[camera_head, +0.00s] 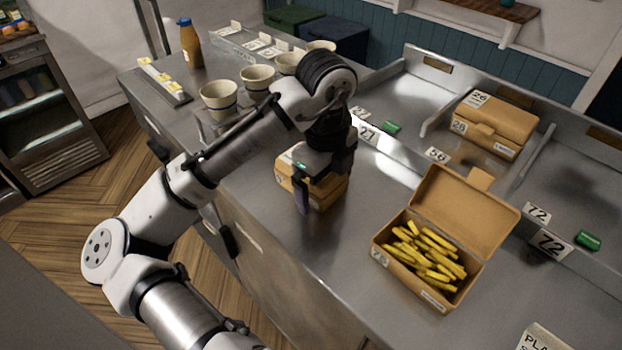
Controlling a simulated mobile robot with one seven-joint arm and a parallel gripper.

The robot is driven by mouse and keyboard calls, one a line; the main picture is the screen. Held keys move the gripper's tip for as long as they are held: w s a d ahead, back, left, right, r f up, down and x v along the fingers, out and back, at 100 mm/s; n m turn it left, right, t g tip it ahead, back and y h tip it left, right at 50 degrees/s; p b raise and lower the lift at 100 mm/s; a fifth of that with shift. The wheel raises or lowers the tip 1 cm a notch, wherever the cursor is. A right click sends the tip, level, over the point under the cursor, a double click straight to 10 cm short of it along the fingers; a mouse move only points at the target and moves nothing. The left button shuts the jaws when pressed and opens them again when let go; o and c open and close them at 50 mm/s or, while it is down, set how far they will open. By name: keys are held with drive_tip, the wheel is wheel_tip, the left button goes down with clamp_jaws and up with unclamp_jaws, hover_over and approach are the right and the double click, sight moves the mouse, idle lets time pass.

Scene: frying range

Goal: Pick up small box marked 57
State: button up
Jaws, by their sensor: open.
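A small brown cardboard box (327,193) stands on the steel counter, directly below and partly behind my gripper (318,184). Its left end carries a white label whose number is too small to read, so I cannot tell if it is marked 57. My gripper points down over this box and is open. One dark finger hangs on the near side of the box; the other is hard to make out. Much of the box's top is hidden by my gripper.
An open box of fries (436,291) stands to the right. A closed box marked 26 (498,122) sits in a back bay. Card 72 (550,243) and card 27 (367,133) mark bays. Cups (219,101) and a bottle (191,44) stand at left. The counter's front middle is clear.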

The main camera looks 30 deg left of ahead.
drive_tip(key=shift+c, duration=0.4)
drive_tip(key=c, duration=1.1)
drive_tip(key=shift+r, duration=0.1)
